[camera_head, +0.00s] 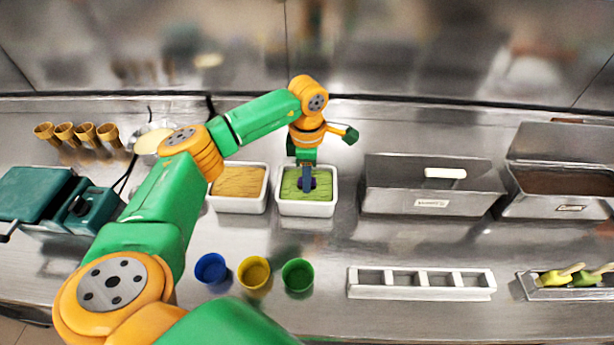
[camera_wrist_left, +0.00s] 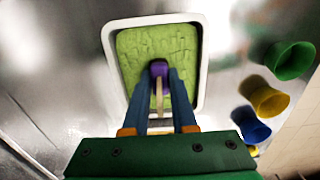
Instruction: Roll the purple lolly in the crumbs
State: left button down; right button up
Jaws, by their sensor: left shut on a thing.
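My left gripper (camera_head: 306,183) is shut on the purple lolly and points down into the white tub (camera_head: 306,209) of green crumbs (camera_head: 290,184). The purple lolly (camera_wrist_left: 159,69) shows in the left wrist view between the blue fingertips, with its pale stick (camera_wrist_left: 159,96) running back between the fingers. The lolly is over or against the green crumbs; I cannot tell whether it touches them. In the head view the fingers hide most of it. My right gripper is not in view.
A white tub of tan crumbs (camera_head: 238,182) stands just left. Blue (camera_head: 211,268), yellow (camera_head: 254,272) and green (camera_head: 298,275) cups stand in front.

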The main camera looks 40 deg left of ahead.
pick_arm(q)
jog(key=shift+d, duration=0.1)
jog(key=shift+w+d, duration=0.4)
jog(key=shift+d, duration=0.15)
jog(key=shift+s+a, duration=0.45)
jog(key=shift+a, duration=0.25)
jog(key=shift+s+a, duration=0.4)
jog(key=shift+a, duration=0.3)
jog(key=shift+w+d, duration=0.45)
jog(key=shift+d, duration=0.3)
jog(key=shift+w+d, duration=0.45)
jog(key=shift+d, duration=0.25)
jog(key=shift+s+a, duration=0.45)
jog(key=shift+a, duration=0.3)
jog(key=shift+r, duration=0.1)
jog(key=shift+d+r+p, duration=0.1)
jog(key=shift+r+p, duration=2.3)
jog(key=shift+r, duration=0.4)
